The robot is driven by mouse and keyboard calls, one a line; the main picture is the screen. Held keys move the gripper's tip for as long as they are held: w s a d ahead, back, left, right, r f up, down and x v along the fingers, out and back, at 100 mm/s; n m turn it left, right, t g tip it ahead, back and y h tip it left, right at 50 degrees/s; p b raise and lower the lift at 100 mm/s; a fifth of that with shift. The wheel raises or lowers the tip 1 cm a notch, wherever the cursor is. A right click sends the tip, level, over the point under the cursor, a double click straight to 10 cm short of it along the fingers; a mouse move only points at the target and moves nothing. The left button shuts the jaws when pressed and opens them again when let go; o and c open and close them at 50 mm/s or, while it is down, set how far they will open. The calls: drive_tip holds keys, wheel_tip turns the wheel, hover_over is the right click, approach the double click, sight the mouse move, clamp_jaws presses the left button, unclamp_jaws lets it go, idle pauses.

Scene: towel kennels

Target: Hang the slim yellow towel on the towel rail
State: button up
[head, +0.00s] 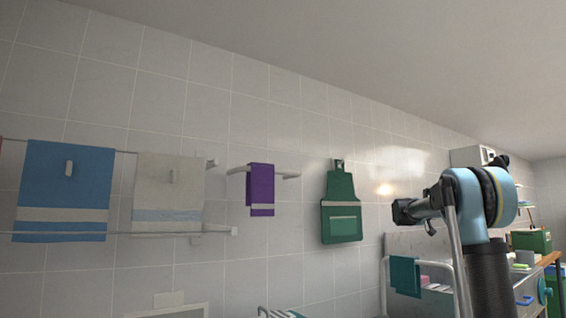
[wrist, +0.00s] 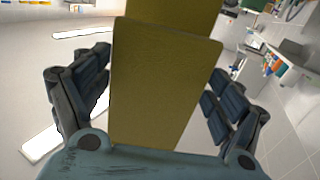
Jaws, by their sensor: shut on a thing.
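The slim yellow towel (wrist: 165,85) fills the middle of the wrist view, between the two dark fingers of my gripper (wrist: 158,62). My gripper is shut on it. In the head view my gripper (head: 408,212) is raised at the right, in front of the tiled wall, and I cannot make out the towel there. A long two-bar towel rail (head: 211,163) is on the wall at the left, with a blue towel (head: 65,185) and a cream towel (head: 168,190). A short curved white rail (head: 291,176) holds a purple towel (head: 261,185).
A teal towel (head: 404,277) hangs on a white rail at lower right. A cluttered counter (head: 548,260) stands at far right. Bare wall lies above the rails.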

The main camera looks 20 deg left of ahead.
drive_tip(key=w+a+r+n+t+y, duration=0.35)
drive_tip(key=w+a+r, duration=0.25)
drive_tip(key=a, duration=0.4)
drive_tip(key=w+a+r+n+t+y, duration=0.35)
drive_tip(key=w+a+r, duration=0.2)
drive_tip(key=a, duration=0.35)
drive_tip(key=a+r+n+t+y, duration=0.2)
drive_tip(key=a+r+n+y, duration=0.3)
drive_tip(key=a, duration=0.9)
drive_tip(key=a+r+n+t+y, duration=0.1)
drive_tip(key=a+r+n+y, duration=0.2)
drive_tip(key=a+r+y, duration=0.8)
drive_tip(key=s+a+r+n+g+y, duration=0.1)
drive_tip(key=s+a+n+g+y, duration=0.25)
drive_tip(key=s+a, duration=0.85)
drive_tip(key=s+a+r+n+g+y, duration=0.2)
drive_tip(key=s+a+n+y, duration=0.45)
drive_tip(key=a, duration=0.95)
drive_tip(key=shift+s+d+f+m+h, duration=0.9)
drive_tip(key=shift+s+d+f+h, duration=0.6)
drive_tip(key=shift+s+d+f, duration=1.75)
wheel_tip(320, 180, down, 17)
drive_tip(key=s+d, duration=0.1)
drive_tip(key=shift+s+r, duration=0.15)
drive_tip(key=shift+s, duration=0.05)
